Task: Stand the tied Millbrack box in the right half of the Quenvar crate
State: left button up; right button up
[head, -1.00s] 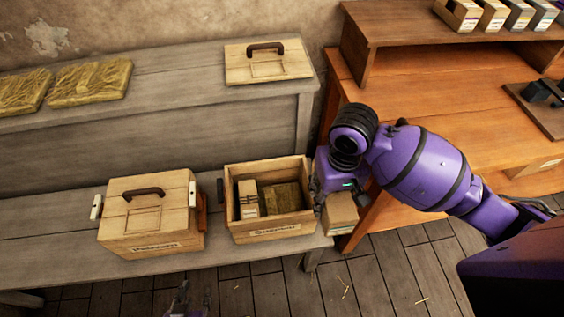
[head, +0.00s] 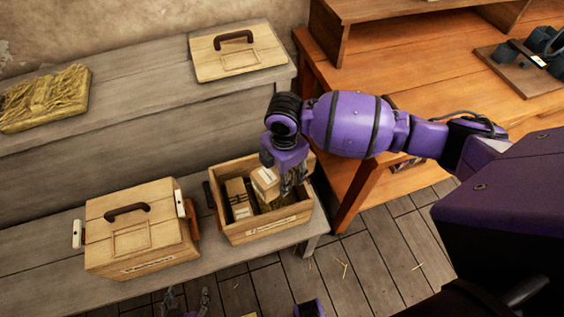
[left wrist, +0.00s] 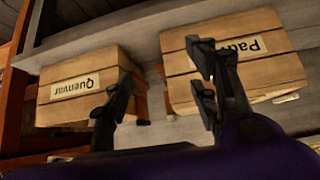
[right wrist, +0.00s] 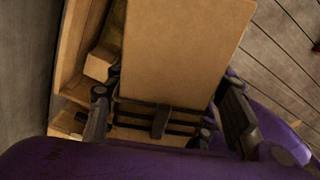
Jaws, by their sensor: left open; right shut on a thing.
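The Quenvar crate (head: 268,232) is open on the grey bench; its name shows in the left wrist view (left wrist: 88,85). A brown box with dark bands (head: 238,198) stands in its left half. My right gripper (head: 283,184) is shut on another brown box (head: 265,183), also in the right wrist view (right wrist: 180,50). It is over or partly within the crate, right of the standing box; I cannot tell whether it touches the bottom. Its ties and label cannot be made out. My left gripper (left wrist: 158,98) is open and empty, in front of the bench.
A lidded crate with a dark handle (head: 142,232) stands left of the Quenvar crate. A loose lid (head: 237,58) and a straw pad (head: 45,98) lie on the higher grey surface behind. An orange wooden bench (head: 430,75) is at the right.

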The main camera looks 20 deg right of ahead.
jog(key=w+d+f+n, duration=0.1)
jog(key=w+f+n, duration=0.4)
jog(key=n, duration=0.9)
jog(key=shift+n, duration=0.3)
jog(key=f+b, duration=0.3)
jog(key=f, duration=0.2)
jog(key=f+b, duration=0.3)
jog(key=f, duration=0.2)
jog(key=w+f+b, duration=0.1)
jog(key=f+b, duration=0.2)
jog(key=f, duration=0.2)
jog(key=shift+d+f, duration=0.1)
jog(key=shift+f, duration=0.25)
jog(key=shift+f+b, duration=0.8)
jog(key=shift+f, duration=0.25)
pick_arm(q)
notch_tip(320, 180, down, 11)
jog(key=s+a+g, duration=0.1)
jog(key=s, duration=0.1)
jog(key=shift+s+r, duration=0.2)
jog(key=shift+s, duration=0.1)
pick_arm(e)
jog(key=shift+f, duration=0.15)
pick_arm(q)
jog(key=shift+s, duration=0.2)
